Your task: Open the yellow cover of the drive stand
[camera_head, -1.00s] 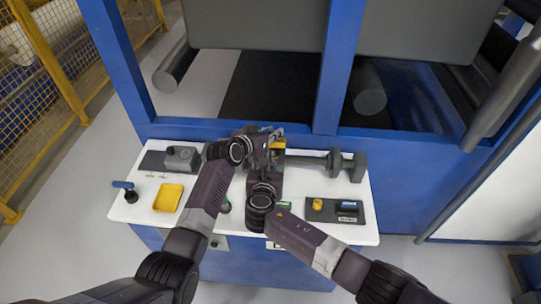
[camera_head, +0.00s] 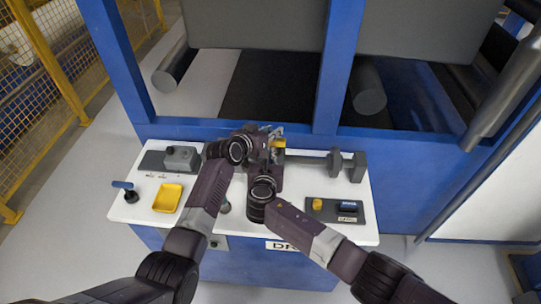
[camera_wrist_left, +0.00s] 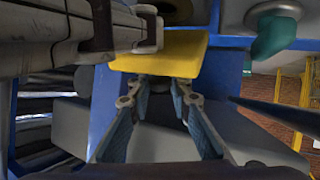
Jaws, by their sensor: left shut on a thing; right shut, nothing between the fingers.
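The yellow cover (camera_head: 278,144) shows as a small patch beside my left gripper, near the middle of the white-topped drive stand (camera_head: 145,212). In the left wrist view the cover (camera_wrist_left: 165,55) is a flat yellow plate, and the two fingers of my left gripper (camera_wrist_left: 163,82) converge at its edge. My left gripper (camera_head: 272,136) is shut on the cover. My right gripper (camera_head: 276,176) is shut and empty, just below the left one in the head view. Its fingers are mostly hidden. Part of it also shows at the top left of the left wrist view.
On the stand, a yellow tray (camera_head: 168,198), a blue-handled lever (camera_head: 128,190) and a grey block (camera_head: 183,158) sit left. A grey shaft with discs (camera_head: 335,163) and a dark panel with a yellow knob (camera_head: 318,204) are right. A blue frame (camera_head: 338,70) rises behind.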

